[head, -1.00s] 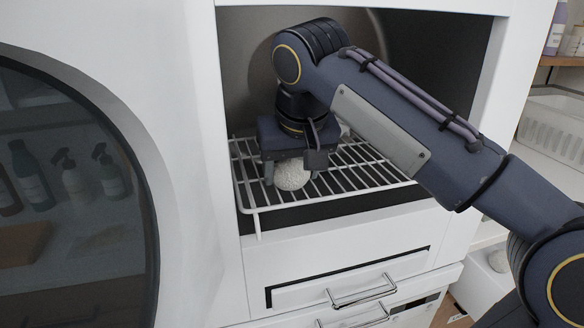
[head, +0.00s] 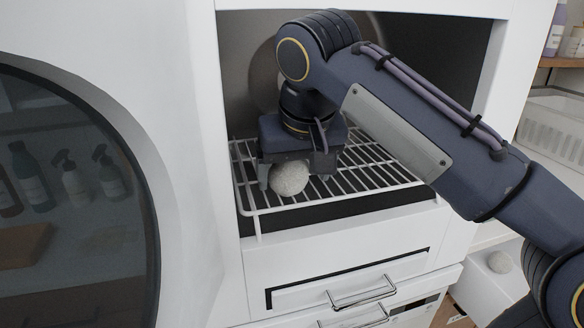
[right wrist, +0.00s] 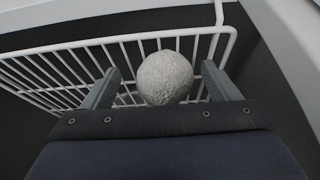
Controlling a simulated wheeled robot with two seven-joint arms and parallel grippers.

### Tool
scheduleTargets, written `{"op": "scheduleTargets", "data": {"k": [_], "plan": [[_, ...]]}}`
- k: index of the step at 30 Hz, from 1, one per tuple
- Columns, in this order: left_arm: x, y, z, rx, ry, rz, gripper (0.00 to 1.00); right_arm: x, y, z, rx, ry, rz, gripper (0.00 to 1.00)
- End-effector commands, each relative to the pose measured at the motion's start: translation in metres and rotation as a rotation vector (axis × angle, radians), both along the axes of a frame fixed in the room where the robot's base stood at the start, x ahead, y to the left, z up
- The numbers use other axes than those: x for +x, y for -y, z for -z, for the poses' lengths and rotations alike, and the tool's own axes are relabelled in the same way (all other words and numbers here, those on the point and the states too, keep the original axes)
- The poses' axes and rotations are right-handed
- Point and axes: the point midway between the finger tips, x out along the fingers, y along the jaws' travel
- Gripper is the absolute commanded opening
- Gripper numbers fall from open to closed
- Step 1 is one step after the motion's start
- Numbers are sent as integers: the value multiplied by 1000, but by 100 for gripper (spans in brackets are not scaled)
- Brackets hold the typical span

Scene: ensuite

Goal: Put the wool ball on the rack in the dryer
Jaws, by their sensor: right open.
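The wool ball (head: 289,178) is pale and round and rests on the white wire rack (head: 376,178) inside the dryer opening. It also shows in the right wrist view (right wrist: 165,78), between the two fingers with a gap on each side. My right gripper (head: 292,178) reaches down into the dryer from above; its fingers are open around the ball. The rack shows in the right wrist view (right wrist: 60,77) under the ball. My left gripper is in neither view.
The dryer's round door (head: 75,190) with dark glass stands open at the left. The opening's white side walls and top edge are close to my right arm. Drawers with metal handles (head: 362,292) are below. A white basket (head: 555,125) stands at the right. The rack's right part is empty.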

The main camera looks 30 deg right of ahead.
Motion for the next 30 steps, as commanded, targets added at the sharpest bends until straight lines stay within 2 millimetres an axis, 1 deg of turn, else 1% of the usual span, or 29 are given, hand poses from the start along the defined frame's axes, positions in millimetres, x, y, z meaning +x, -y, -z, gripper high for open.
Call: {"op": "scheduleTargets", "data": {"k": [1, 6, 9, 13, 18, 30], "plan": [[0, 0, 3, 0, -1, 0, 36, -13, -3, 1, -1, 3, -2, 82], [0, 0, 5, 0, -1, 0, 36, -51, -13, 1, -1, 3, -1, 82], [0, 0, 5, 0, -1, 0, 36, -70, -18, 1, -1, 2, -1, 82], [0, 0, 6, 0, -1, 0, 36, -87, -22, 1, 0, 2, 0, 82], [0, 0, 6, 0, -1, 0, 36, -97, -25, 1, -1, 0, 0, 82], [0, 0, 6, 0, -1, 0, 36, -98, -26, 1, -1, 0, 0, 82]]}}
